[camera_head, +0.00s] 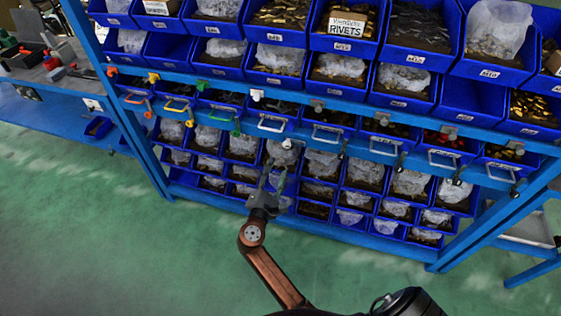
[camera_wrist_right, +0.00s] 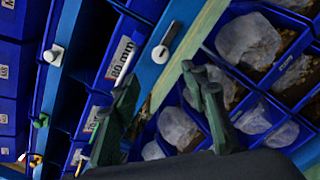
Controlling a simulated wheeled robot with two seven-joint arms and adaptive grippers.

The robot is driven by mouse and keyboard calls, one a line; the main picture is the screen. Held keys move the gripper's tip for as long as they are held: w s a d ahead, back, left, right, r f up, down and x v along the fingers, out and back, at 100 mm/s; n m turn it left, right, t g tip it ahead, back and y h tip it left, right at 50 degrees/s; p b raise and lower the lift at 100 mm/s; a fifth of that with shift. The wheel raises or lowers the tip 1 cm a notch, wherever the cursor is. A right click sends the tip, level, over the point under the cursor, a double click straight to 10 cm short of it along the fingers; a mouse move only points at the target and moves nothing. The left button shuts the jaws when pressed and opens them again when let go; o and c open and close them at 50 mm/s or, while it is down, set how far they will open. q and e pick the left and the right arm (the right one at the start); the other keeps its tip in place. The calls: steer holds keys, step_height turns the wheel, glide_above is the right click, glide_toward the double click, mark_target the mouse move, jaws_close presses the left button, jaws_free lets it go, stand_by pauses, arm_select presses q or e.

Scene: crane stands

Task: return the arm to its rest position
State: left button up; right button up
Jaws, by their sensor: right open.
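My right gripper (camera_head: 277,172) is in the middle of the head view, its arm coming up from the bottom. Its fingers point at the lower bins of the blue rack (camera_head: 152,168). In the right wrist view the two dark fingers (camera_wrist_right: 158,76) stand apart, with nothing held between them. Behind them are a blue rail and bins with plastic bags. I cannot tell how far the fingertips are from the rack. My left gripper is not in view.
Labelled blue bins fill the rack, some with loose hardware. A workbench (camera_head: 60,85) stands at the left. Green floor (camera_head: 110,240) in front of the rack is clear.

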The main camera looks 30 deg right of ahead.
steer(key=shift+s+a, duration=0.3)
steer(key=shift+a, duration=0.05)
stand_by(0.3)
